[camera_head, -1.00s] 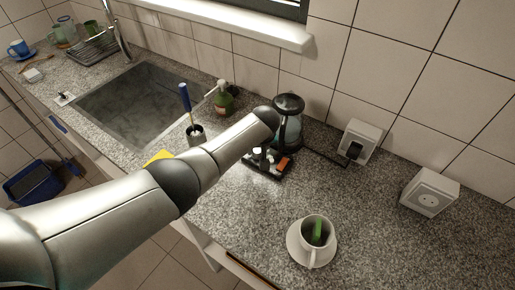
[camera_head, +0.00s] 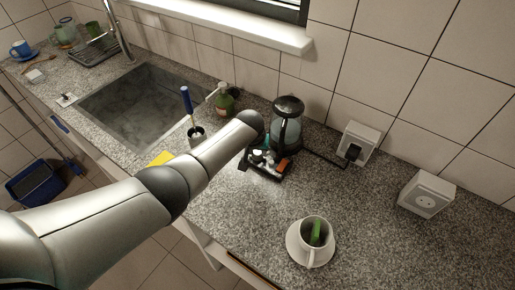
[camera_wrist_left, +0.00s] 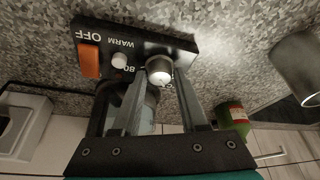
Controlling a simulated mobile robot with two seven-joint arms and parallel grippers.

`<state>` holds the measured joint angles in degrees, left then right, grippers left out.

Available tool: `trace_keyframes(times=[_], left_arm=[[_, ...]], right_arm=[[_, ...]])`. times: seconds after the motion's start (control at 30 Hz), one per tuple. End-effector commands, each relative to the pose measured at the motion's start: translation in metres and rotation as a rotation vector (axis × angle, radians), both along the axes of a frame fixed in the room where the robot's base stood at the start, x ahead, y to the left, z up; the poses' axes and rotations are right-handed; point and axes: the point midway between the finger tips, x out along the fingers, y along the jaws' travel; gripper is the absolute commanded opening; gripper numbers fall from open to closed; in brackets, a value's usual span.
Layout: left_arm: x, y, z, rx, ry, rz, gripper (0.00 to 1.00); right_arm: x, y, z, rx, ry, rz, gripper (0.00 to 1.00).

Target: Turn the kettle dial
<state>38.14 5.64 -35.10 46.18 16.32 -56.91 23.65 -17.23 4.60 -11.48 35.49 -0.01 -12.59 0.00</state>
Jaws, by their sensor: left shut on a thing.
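The kettle (camera_head: 287,124), glass with a black lid, stands on its dark base against the tiled wall. My left gripper (camera_head: 263,158) is at the panel in the head view. In the left wrist view its fingers (camera_wrist_left: 161,80) are shut on the silver dial, one on each side. The dial's pointer mark cannot be made out. My right gripper is not in view.
A cup on a saucer (camera_head: 294,257) stands in front. A socket box (camera_head: 357,143) with the kettle's plug and another socket box (camera_head: 427,194) are at right.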

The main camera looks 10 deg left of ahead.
Motion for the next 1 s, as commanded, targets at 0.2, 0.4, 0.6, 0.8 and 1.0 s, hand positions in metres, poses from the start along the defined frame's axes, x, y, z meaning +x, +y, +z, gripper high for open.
trace_keyframes(times=[0.2, 0.4, 0.6, 0.8, 1.0], left_arm=[[0.000, 0.002, -0.001, 0.000, 0.001, -0.203, 0.00], [0.001, 0.003, -0.003, -0.002, 0.000, -0.392, 0.00], [0.001, 0.004, -0.004, -0.002, 0.001, -0.580, 0.00], [0.002, 0.005, -0.004, 0.000, 0.001, -0.747, 0.00], [0.002, 0.005, -0.004, 0.000, 0.002, -0.874, 0.00]], right_arm=[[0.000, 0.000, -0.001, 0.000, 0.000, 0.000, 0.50], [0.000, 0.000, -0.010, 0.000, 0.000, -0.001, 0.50], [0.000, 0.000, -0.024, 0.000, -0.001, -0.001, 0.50], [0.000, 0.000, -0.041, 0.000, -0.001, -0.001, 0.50], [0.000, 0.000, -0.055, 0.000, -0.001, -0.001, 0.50]])
